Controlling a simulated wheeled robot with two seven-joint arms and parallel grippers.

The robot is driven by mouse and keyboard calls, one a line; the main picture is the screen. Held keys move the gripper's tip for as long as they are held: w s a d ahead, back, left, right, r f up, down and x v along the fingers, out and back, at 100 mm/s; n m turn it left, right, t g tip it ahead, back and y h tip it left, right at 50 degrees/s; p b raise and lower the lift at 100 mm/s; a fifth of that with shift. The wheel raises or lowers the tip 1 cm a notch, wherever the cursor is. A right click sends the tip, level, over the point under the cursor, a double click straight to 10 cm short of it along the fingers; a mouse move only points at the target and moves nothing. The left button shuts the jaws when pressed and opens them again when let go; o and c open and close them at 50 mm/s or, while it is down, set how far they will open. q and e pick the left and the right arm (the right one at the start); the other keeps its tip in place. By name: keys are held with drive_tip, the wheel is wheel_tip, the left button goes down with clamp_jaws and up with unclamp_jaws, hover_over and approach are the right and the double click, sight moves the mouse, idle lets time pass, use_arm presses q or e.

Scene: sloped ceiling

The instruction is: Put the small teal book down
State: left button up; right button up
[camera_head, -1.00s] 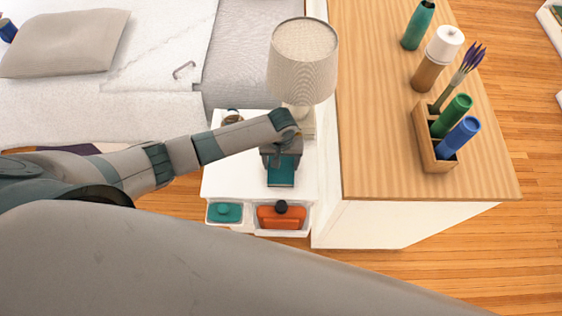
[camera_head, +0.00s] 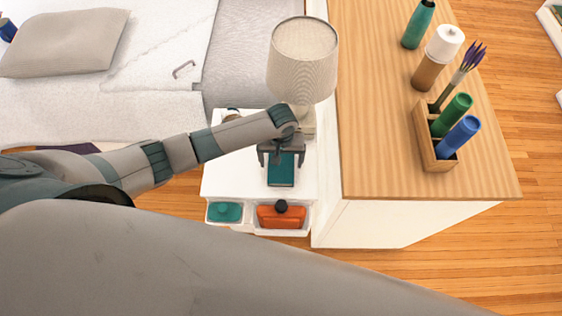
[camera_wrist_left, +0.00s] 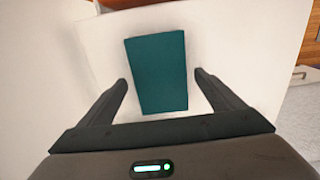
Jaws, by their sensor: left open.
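The small teal book (camera_head: 281,174) lies flat on the white nightstand top (camera_head: 230,178), near its front. It also shows in the left wrist view (camera_wrist_left: 158,75), between and ahead of the fingers, with white surface visible on both sides of it. My left gripper (camera_head: 281,160) is open above the book's far end, its fingers spread wider than the book. In the left wrist view the left gripper's fingertips (camera_wrist_left: 159,76) stand clear of the book's sides. My right gripper is not in view.
A lamp (camera_head: 303,62) stands behind the gripper. A wooden cabinet (camera_head: 380,150) with bottles and a pen holder rises close on the right. Open nightstand compartments below hold a teal item (camera_head: 225,212) and an orange item (camera_head: 280,217). Clear nightstand top lies left of the book.

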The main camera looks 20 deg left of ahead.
sight(281, 165)
use_arm(q)
wheel_tip(281, 165, up, 11)
drive_tip(key=shift+f+b, duration=0.15)
drive_tip(key=shift+b, duration=0.25)
idle(0.5)
